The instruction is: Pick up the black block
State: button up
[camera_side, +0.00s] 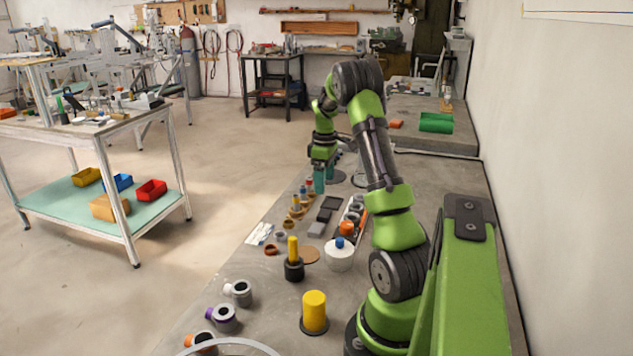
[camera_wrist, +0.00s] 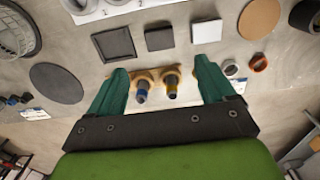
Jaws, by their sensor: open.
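The black block (camera_wrist: 158,38) is a small dark square lying flat on the bench in the wrist view, between a black square frame (camera_wrist: 114,44) and a grey block (camera_wrist: 207,31). In the side view the black block (camera_side: 323,215) lies in the row in the middle of the bench. My gripper (camera_wrist: 160,66) is open, with its two green fingers apart and nothing held. In the wrist view the block appears beyond the fingertips. In the side view my gripper (camera_side: 319,182) is above the bench, farther back than the block.
Two pegs in tan holders (camera_wrist: 157,76) show between my fingers in the wrist view. A dark disc (camera_wrist: 56,84) lies to the left, a tan disc (camera_wrist: 260,18) to the right. A yellow cylinder (camera_side: 314,310) stands at the bench front. A green bin (camera_side: 436,122) sits far back.

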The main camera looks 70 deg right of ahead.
aim_at(325, 213)
notch_tip(325, 213, down, 11)
jog(key=shift+r, duration=0.2)
dwell(0.3)
jog(key=shift+c, duration=0.5)
jog(key=c, duration=1.3)
jog(key=shift+o, duration=0.2)
jog(key=shift+r, duration=0.15)
notch_tip(325, 213, up, 11)
jog(key=shift+r, duration=0.2)
